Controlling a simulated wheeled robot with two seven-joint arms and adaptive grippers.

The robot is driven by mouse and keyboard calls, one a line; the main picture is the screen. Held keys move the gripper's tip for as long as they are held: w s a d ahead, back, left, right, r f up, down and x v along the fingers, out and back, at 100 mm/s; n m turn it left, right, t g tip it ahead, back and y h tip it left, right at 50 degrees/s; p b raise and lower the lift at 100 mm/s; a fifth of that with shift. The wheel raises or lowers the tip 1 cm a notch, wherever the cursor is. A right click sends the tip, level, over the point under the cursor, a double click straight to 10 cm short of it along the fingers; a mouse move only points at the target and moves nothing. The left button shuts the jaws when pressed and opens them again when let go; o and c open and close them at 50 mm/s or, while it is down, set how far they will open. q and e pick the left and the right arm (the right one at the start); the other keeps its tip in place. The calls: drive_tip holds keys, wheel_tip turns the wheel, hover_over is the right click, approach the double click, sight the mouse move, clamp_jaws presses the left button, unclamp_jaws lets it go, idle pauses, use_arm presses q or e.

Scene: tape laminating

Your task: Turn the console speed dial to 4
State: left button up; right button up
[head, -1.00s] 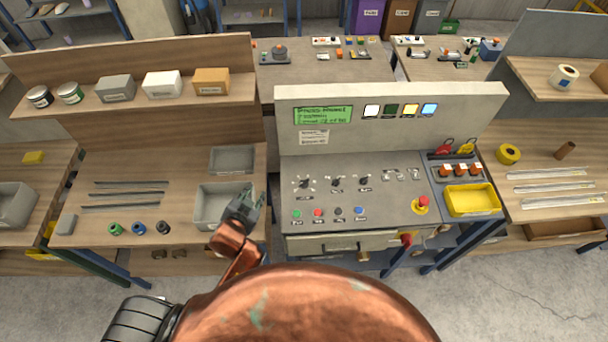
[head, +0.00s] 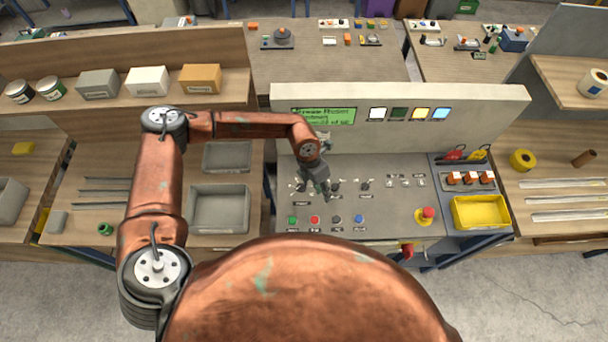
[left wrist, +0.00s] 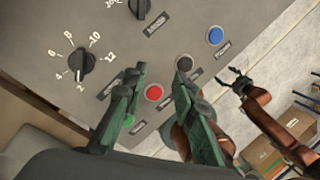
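The console (head: 400,205) has a row of black dials in the head view. The leftmost dial (head: 300,186) is partly covered by my left gripper (head: 322,192). In the left wrist view this dial (left wrist: 82,62) shows numbers 2 to 12 around it; its pointer seems to lie towards 2, though this is hard to be sure of. My left gripper (left wrist: 158,76) is open and empty, its green fingers over the button row, to the right of the dial and apart from it. My right gripper (left wrist: 236,83) shows at the right of the left wrist view with fingers spread.
Below the dials are green, red (left wrist: 153,93), black (left wrist: 184,63) and blue (left wrist: 216,36) buttons. A middle dial (head: 336,186) is close by. A red emergency button (head: 428,212) and yellow tray (head: 480,212) lie to the right. The console's upright panel (head: 460,110) rises behind.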

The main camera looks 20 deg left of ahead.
sight(301, 185)
use_arm(q)
drive_tip(key=w+a+y, duration=0.1)
drive_tip(key=a, duration=0.2)
drive_tip(key=w+a+y, duration=0.1)
drive_tip(key=w+a, duration=0.1)
drive_tip(key=a, duration=0.1)
drive_tip(key=w+a+y, duration=0.1)
drive_tip(key=a, duration=0.2)
drive_tip(key=shift+w+r+t, duration=0.15)
drive_tip(key=shift+w+t, duration=0.15)
drive_tip(key=shift+t, duration=0.1)
drive_tip(key=shift+f, duration=0.35)
wheel_tip(301, 185, down, 7)
drive_tip(key=shift+r+p, duration=0.1)
drive_tip(key=shift+p, duration=0.75)
use_arm(e)
drive_tip(key=shift+w+a+r, duration=0.1)
drive_tip(key=shift+w+r, duration=0.2)
drive_tip(key=shift+r, duration=0.55)
use_arm(q)
clamp_jaws()
use_arm(e)
drive_tip(key=shift+w, duration=0.1)
